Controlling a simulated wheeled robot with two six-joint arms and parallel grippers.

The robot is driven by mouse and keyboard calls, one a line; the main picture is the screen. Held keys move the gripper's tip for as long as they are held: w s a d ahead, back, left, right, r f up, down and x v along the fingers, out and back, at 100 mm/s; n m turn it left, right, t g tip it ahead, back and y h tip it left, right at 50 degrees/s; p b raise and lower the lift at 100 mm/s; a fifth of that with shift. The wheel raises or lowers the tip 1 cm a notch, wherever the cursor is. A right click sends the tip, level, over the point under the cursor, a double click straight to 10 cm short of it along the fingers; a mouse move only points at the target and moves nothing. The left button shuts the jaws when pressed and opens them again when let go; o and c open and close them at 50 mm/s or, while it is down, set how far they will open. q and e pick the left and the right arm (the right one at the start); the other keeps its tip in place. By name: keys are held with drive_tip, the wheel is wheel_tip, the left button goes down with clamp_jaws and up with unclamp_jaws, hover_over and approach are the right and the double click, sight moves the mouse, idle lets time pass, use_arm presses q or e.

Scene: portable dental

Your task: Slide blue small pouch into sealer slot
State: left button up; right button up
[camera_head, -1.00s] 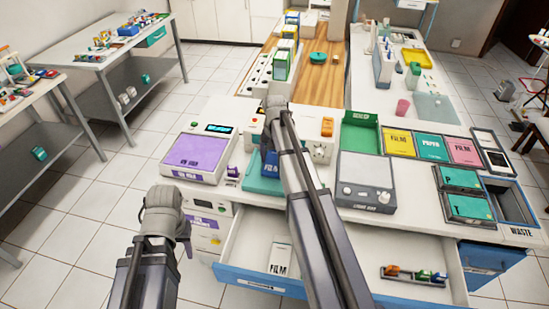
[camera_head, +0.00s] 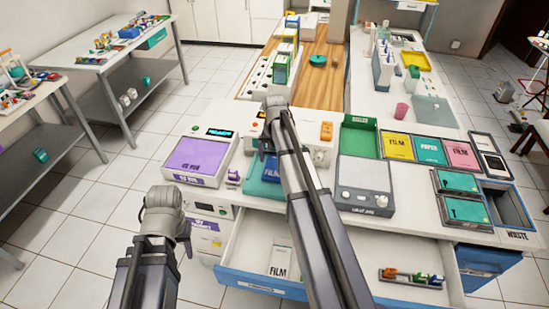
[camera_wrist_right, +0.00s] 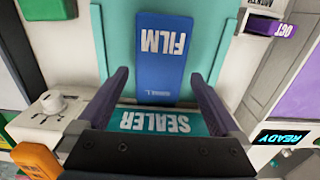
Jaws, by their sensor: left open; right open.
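The small blue pouch (camera_head: 271,172), marked FILM, lies on a teal tray (camera_head: 256,188) in front of the white sealer (camera_head: 322,142). In the right wrist view the pouch (camera_wrist_right: 161,55) lies flat, with its lower end close to the teal SEALER strip (camera_wrist_right: 155,121). My right gripper (camera_head: 268,143) is over the sealer's front. In its wrist view the open fingers (camera_wrist_right: 160,78) stand either side of the pouch's lower end, with gaps to it. The slot itself is hidden. My left gripper (camera_head: 162,196) is empty, left of the open drawer, away from the pouch; its fingertips are hard to see.
A purple-topped device (camera_head: 197,154) stands left of the sealer. A grey device (camera_head: 364,183) and a green tray (camera_head: 359,137) are to the right. Below, an open drawer (camera_head: 330,262) holds a white FILM packet (camera_head: 280,262).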

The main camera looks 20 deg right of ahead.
wheel_tip(320, 180, up, 6)
drive_tip(key=p, duration=0.4)
drive_tip(key=shift+f+p, duration=0.15)
drive_tip(key=shift+p, duration=0.25)
drive_tip(key=s+a+n, duration=0.5)
drive_tip(key=s+a, duration=0.6)
drive_tip(key=a, duration=0.2)
drive_tip(key=s+a+n+h, duration=0.1)
drive_tip(key=s+a+n, duration=0.5)
drive_tip(key=s+a, duration=0.5)
drive_tip(key=shift+a+f, duration=0.2)
drive_tip(key=shift+a, duration=0.9)
